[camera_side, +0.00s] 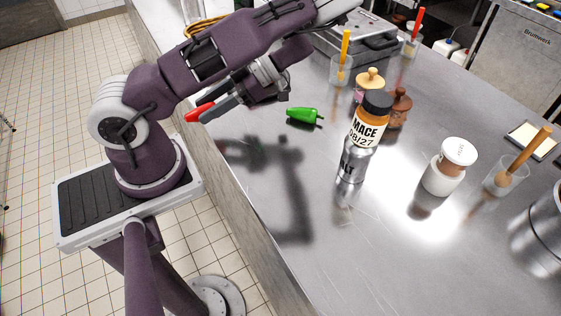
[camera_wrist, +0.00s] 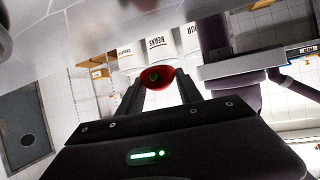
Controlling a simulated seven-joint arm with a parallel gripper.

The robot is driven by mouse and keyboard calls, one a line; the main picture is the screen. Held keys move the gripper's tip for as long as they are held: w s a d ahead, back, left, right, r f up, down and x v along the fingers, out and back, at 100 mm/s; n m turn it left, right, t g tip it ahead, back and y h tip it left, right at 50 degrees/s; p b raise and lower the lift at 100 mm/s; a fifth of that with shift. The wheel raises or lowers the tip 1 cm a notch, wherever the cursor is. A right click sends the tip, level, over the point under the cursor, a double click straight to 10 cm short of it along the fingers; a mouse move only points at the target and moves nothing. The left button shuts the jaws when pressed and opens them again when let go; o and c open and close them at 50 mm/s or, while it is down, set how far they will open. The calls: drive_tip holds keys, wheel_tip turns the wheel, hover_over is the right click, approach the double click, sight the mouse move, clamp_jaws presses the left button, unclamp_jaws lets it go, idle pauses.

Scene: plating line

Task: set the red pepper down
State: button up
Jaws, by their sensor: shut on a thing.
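My gripper (camera_side: 220,108) is shut on the red pepper (camera_side: 200,112) in the side view. It holds the pepper in the air near the left edge of the steel table (camera_side: 330,240). The pepper points out past the fingertips, away from the table. In the wrist view the red pepper (camera_wrist: 158,77) sits between the two fingers (camera_wrist: 160,90), end-on to the camera. A green pepper (camera_side: 304,115) lies on the table to the right of my gripper.
A mace bottle (camera_side: 366,130) with a dark cap stands mid-table. Wooden grinders (camera_side: 398,105), a white lidded jar (camera_side: 450,165) and glasses with brushes (camera_side: 505,178) stand around it. The table's front is mostly clear. Labelled white containers (camera_wrist: 160,50) show in the wrist view.

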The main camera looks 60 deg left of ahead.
sight(276, 158)
drive_tip(key=d+n+h, duration=0.6)
drive_tip(key=d+h, duration=0.1)
drive_tip(key=shift+w+d+r+n+t+h, duration=0.1)
drive_tip(key=shift+w+r+n+t+h, duration=0.1)
drive_tip(key=shift+n+t+h, duration=0.15)
drive_tip(key=d+n+h, duration=0.1)
drive_tip(key=w+d+n+t+h, duration=0.1)
drive_tip(key=d+r+n+t+h, duration=0.1)
drive_tip(key=shift+w+d+n, duration=0.15)
drive_tip(key=shift+w+n, duration=0.05)
drive_tip(key=shift+n, duration=0.15)
drive_tip(key=w+d+r+n+t+h, duration=0.4)
drive_tip(key=w+d+n+t+h, duration=0.15)
drive_tip(key=n+t, duration=0.25)
drive_tip(key=shift+n+y, duration=0.3)
drive_tip(key=shift+y, duration=0.1)
drive_tip(key=f, duration=0.6)
drive_tip(key=w+f, duration=0.1)
drive_tip(key=f, duration=0.2)
drive_tip(key=shift+w+a+f, duration=0.1)
drive_tip(key=shift+a+f, duration=0.15)
drive_tip(key=shift+f, duration=0.25)
drive_tip(key=o, duration=1.3)
drive_tip(key=shift+o, duration=0.2)
drive_tip(key=shift+a, duration=0.1)
